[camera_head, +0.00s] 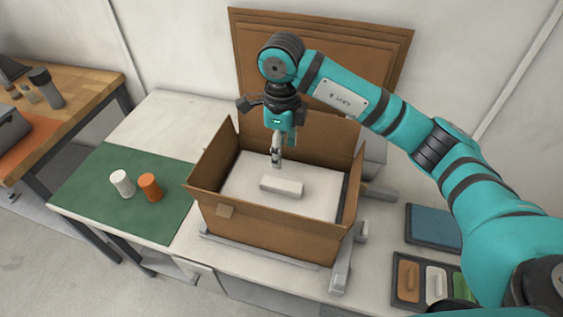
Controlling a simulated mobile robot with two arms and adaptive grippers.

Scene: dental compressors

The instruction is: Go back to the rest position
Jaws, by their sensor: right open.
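My right arm comes in from the right, and my right gripper (276,160) points down inside the open cardboard box (265,229). The gripper is open, with its fingertips just behind a small white block (282,187). I cannot tell whether they touch it. The block lies on a flat white surface (240,182) that fills most of the box. My left gripper is not in view.
A tray (406,292) with coloured items and a blue panel (432,226) lie at the right. Flattened cardboard (330,45) leans on the wall behind.

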